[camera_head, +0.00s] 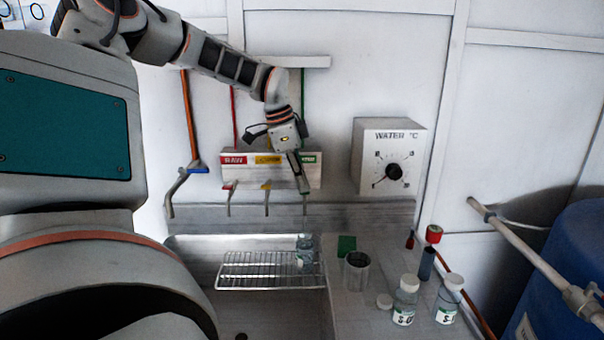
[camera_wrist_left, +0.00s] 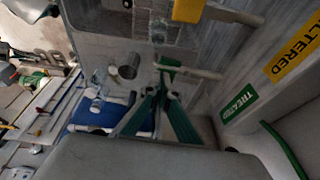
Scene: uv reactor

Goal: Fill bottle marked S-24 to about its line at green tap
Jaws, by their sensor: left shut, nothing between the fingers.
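A clear bottle (camera_head: 305,258) with a pale label stands upright on the wire rack, below the green tap (camera_head: 304,197); its mark is too small to read. It also shows in the left wrist view (camera_wrist_left: 158,31). I cannot make out its liquid level or a stream. My left gripper (camera_head: 302,188) points down at the green tap's handle, its fingers shut and empty. In the left wrist view the closed fingers (camera_wrist_left: 160,84) meet close to the green handle (camera_wrist_left: 168,63); I cannot tell whether they touch. My right gripper is out of view.
Red (camera_head: 230,187) and yellow (camera_head: 267,186) taps stand left of the green one, over the wire rack (camera_head: 255,282). On the counter are a metal cup (camera_head: 357,273), a loose white cap (camera_head: 384,301) and two capped bottles (camera_head: 404,303) (camera_head: 446,303). A blue drum (camera_head: 570,265) stands right.

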